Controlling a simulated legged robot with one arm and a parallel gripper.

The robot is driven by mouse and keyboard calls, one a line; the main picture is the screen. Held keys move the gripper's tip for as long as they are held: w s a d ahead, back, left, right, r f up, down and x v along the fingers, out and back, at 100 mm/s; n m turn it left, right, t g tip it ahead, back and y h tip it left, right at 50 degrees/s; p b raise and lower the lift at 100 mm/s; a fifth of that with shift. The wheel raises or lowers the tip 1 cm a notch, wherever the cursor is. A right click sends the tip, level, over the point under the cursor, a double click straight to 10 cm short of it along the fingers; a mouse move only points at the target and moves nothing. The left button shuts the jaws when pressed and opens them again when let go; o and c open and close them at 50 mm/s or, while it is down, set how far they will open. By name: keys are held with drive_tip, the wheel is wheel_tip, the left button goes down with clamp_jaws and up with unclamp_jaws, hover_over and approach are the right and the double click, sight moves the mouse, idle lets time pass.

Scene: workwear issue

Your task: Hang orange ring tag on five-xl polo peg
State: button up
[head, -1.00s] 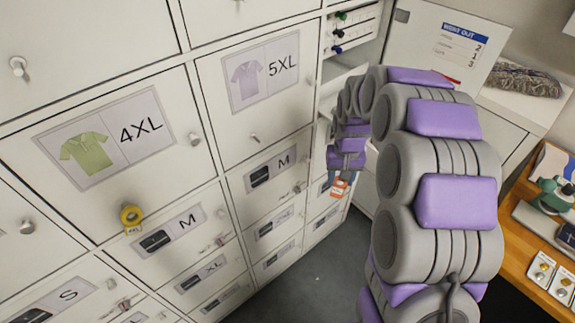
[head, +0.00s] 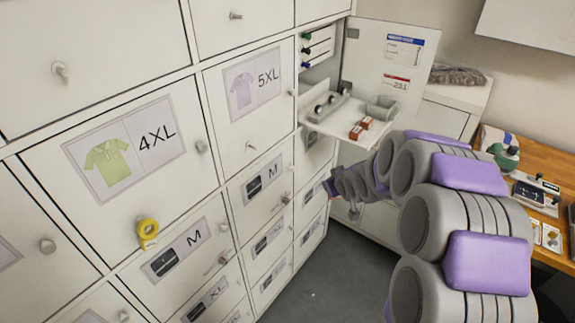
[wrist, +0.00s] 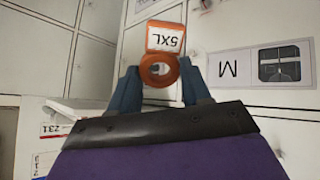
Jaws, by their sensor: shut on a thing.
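The orange ring tag (wrist: 160,68), marked 5XL and upside down in the wrist view, is between the two blue fingers of my gripper (wrist: 160,88). The ring part is in the jaws and the label plate sticks out beyond it. In the head view my gripper (head: 332,188) is in front of the lower cabinet fronts, right of and below the 5XL polo door (head: 275,105). That door has a purple polo label and a bare peg (head: 249,146) near its lower edge. The tag is apart from this peg. I cannot make out the tag in the head view.
A yellow ring tag (head: 148,231) hangs below the 4XL green polo label (head: 122,148). An open door (head: 375,75) and a pulled-out shelf (head: 335,122) with small items stand right of the 5XL door. A wooden bench (head: 535,180) is at right. Grey floor is clear below.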

drive_tip(key=a+r+n+t+y+b, duration=0.35)
drive_tip(key=a+r+t+y, duration=0.2)
drive_tip(key=a, duration=0.75)
wheel_tip(320, 180, up, 6)
drive_tip(key=s+a+n+y, duration=0.2)
drive_tip(key=s+n+y, duration=0.1)
drive_tip(key=y, duration=0.1)
drive_tip(key=w+a+f, duration=0.1)
drive_tip(key=w+a, duration=0.4)
drive_tip(key=a, duration=0.3)
drive_tip(key=shift+w+a+f, duration=0.15)
drive_tip(key=shift+w+f, duration=0.05)
drive_tip(key=shift+w, duration=0.2)
